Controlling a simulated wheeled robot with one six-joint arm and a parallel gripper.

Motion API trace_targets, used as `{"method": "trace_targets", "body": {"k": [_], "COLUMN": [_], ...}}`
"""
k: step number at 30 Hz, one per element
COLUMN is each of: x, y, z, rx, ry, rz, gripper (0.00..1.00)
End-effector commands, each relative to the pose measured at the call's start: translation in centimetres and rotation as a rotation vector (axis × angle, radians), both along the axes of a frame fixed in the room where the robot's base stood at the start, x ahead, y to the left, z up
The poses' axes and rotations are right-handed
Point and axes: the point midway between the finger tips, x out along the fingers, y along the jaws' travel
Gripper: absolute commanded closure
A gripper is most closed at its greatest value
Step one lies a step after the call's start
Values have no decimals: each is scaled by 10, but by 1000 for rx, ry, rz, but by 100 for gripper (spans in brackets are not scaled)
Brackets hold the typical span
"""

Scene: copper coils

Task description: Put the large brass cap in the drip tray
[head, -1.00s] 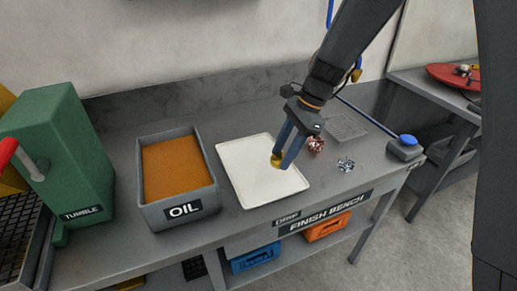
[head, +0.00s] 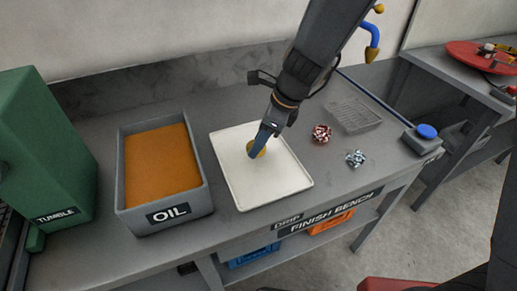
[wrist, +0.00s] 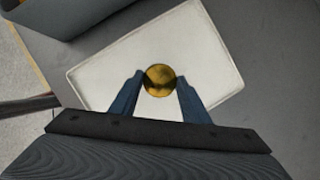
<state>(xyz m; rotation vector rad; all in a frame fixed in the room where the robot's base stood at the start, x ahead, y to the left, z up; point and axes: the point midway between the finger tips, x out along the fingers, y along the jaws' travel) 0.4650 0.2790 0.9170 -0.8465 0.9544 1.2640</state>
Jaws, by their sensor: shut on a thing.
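The large brass cap (wrist: 160,80) is round and golden, held between the two blue fingers of my gripper (wrist: 159,90) in the wrist view. In the head view the cap (head: 258,150) shows beside my gripper's fingertips (head: 256,148). My gripper is shut on it, over the white drip tray (head: 290,186). The tray is shallow and rectangular, and its surface (wrist: 110,75) lies behind the cap in the wrist view. I cannot tell whether the cap touches the tray floor.
A grey bin of orange oil (head: 130,180) stands left of the tray. Right of the tray are a reddish cluster (head: 321,134), a silvery cluster (head: 355,158), a wire mesh rack (head: 355,116) and a blue button on a grey box (head: 426,131). The green tumbler (head: 40,150) is far left.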

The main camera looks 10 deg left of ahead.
Motion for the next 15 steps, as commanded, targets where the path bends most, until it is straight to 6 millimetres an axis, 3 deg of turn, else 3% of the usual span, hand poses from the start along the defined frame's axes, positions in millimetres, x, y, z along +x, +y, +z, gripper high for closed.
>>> {"method": "trace_targets", "body": {"k": [6, 15], "x": [0, 0], "y": [-1, -1], "z": [-29, -30], "rx": [-2, -1], "ry": [3, 1], "rz": [-2, -1], "gripper": [85, 85]}}
